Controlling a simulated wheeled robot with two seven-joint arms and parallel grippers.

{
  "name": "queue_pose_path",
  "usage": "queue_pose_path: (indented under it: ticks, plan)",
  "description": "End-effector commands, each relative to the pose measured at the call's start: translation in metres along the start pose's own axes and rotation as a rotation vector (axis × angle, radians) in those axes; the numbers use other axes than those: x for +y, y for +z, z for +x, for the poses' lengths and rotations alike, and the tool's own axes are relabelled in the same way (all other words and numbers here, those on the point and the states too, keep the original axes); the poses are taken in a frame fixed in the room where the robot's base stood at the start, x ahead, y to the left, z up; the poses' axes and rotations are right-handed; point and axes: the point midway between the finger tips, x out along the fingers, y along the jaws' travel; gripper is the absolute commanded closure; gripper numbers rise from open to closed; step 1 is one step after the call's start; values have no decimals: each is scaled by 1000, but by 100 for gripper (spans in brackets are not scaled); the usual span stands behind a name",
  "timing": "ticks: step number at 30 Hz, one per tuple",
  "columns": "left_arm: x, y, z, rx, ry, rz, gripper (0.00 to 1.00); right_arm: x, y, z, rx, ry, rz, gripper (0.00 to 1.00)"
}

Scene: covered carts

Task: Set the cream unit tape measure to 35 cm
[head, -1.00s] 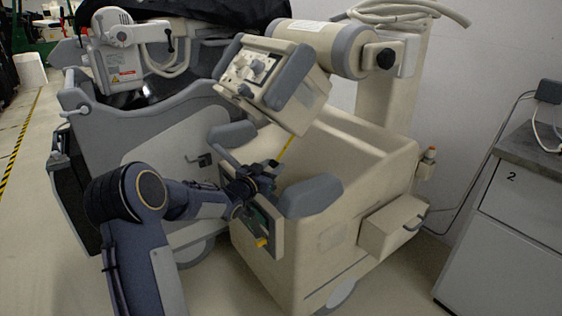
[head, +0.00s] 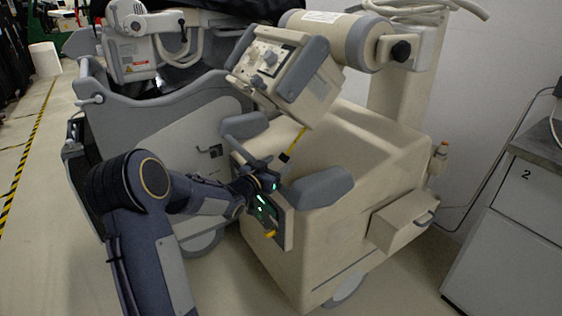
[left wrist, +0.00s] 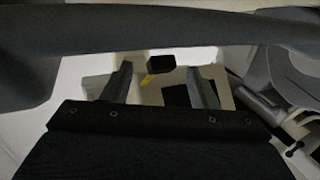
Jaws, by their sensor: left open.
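The cream unit (head: 330,245) stands in the middle of the head view. Its tilted tube head (head: 285,72) has a control panel. A yellow tape (head: 297,140) hangs slanting from under this head and ends in a black tab (head: 285,157) above the unit's front. Scale marks are too small to read. My left gripper (head: 272,181) is open, just below and left of the tab and apart from it, near the front handles. In the left wrist view its two fingers (left wrist: 163,86) stand apart, with a bit of the yellow tape (left wrist: 150,78) beyond them. My right gripper is not in view.
Grey handles (head: 318,188) and a green-lit display (head: 265,208) are close around my left gripper. A grey bar crosses the top of the left wrist view (left wrist: 160,28). A second, grey-sided cart (head: 165,140) stands left. A grey cabinet (head: 515,235) stands right.

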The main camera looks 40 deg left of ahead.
Motion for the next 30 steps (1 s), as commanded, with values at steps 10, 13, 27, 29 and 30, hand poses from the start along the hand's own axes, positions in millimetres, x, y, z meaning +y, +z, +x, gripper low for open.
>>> queue_pose_path:
  ticks: [10,13,27,29,30]
  plan:
    - [0,0,-48,-2,-1,0,47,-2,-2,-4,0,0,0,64]
    - [0,1,-51,-2,0,0,47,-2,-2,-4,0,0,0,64]
    - [0,1,-51,-2,0,0,47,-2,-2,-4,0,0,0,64]
    - [1,-1,-51,-8,-4,1,47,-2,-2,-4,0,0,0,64]
    - [4,-4,-52,-20,-10,3,47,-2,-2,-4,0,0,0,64]
